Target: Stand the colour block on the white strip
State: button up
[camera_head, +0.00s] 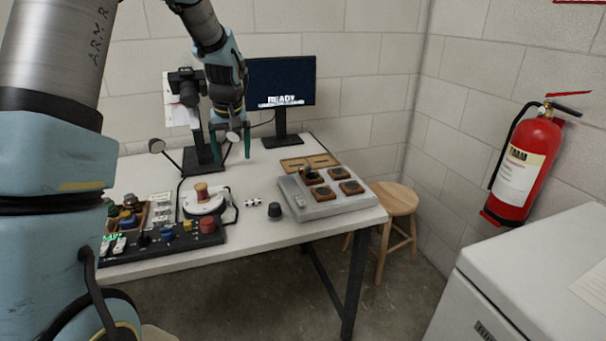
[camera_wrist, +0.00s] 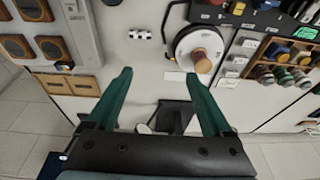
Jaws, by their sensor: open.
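My gripper (camera_wrist: 165,100) is open and empty, with its two green fingers apart. In the head view my gripper (camera_head: 233,143) hangs above the table's back part, fingers pointing down. A small black-and-white piece (camera_head: 253,202) lies on the table right of the turntable; it also shows in the wrist view (camera_wrist: 140,34). A white strip (camera_wrist: 175,76) lies flat beside the turntable in the wrist view, beyond the fingertips. I cannot pick the strip out clearly in the head view.
The turntable (camera_head: 205,205) carries a wooden spool (camera_head: 201,190). A black knob (camera_head: 275,210) stands near a grey tray (camera_head: 335,208) of wooden pieces. A control panel (camera_head: 150,250) and wooden box are left.

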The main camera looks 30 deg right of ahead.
jog(key=w+d+f, duration=0.1)
jog(key=w+d, duration=0.1)
jog(key=d, duration=0.5)
jog(key=w+d+f, duration=0.1)
jog(key=d+f, duration=0.1)
jog(key=d, duration=0.5)
jog(key=t, duration=0.2)
send_near(305, 168)
jog(key=f, duration=0.1)
jog(key=f+p, duration=0.1)
jog(key=f, duration=0.1)
jog(key=shift+w+d+h, duration=0.1)
jog(key=shift+w+h, duration=0.2)
jog(key=shift+w, duration=0.1)
jog(key=shift+w+p+x, duration=0.2)
jog(key=shift+p+x, duration=1.2)
jog(key=shift+x, duration=1.6)
jog(key=shift+a, duration=0.25)
jog(key=shift+c, duration=0.3)
grip_shut()
